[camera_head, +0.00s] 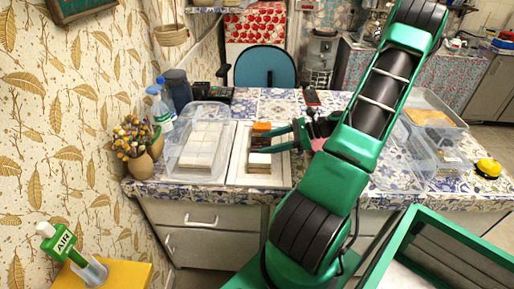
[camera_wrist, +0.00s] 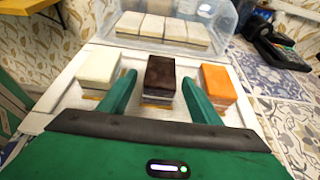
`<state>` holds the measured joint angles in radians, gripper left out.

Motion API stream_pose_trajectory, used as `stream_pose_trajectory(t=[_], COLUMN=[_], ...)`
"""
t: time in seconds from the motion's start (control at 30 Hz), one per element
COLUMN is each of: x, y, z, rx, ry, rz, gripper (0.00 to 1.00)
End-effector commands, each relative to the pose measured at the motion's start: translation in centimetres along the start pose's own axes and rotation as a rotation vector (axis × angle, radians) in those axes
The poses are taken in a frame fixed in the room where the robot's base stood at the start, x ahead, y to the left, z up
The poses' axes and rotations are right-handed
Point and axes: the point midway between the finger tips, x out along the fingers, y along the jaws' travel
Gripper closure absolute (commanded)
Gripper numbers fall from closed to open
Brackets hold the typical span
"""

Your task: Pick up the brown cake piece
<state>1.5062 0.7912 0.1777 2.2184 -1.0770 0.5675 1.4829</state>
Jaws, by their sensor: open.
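The brown cake piece (camera_wrist: 160,76) sits on a white tray (camera_wrist: 67,98), between a white cake piece (camera_wrist: 101,68) and an orange cake piece (camera_wrist: 218,80). My gripper (camera_wrist: 160,88) is open, with one green finger on each side of the brown piece. I cannot tell whether the fingers touch it. In the head view my gripper (camera_head: 273,142) reaches over the tray from the right. There the orange piece (camera_head: 262,128) and the white piece (camera_head: 260,158) show, and the brown piece (camera_head: 260,142) is partly hidden between them.
A clear container with several white pieces (camera_head: 203,135) stands left of the tray. A vase of dried flowers (camera_head: 135,150) and bottles (camera_head: 160,108) stand at the left. More clear containers (camera_head: 438,155) and a yellow object (camera_head: 488,168) are at the right. A card terminal (camera_wrist: 275,48) stands beyond the tray.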

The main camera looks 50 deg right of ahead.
Motion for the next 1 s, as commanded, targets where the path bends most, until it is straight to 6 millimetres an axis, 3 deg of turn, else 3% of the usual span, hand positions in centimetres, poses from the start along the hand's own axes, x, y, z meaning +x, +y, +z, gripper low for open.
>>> stream_pose_trajectory(t=[0.2, 0.5, 0.7, 1.0], x=[2.7, 3.1, 3.1, 3.1], y=[0.0, 0.0, 0.0, 0.1], z=[0.0, 0.1, 0.1, 0.2], rx=[-0.001, -0.002, -0.002, -0.003], ry=[0.000, 0.000, 0.000, 0.000], rz=[0.002, 0.000, 0.001, 0.003], gripper=[0.42, 0.42, 0.88, 0.88])
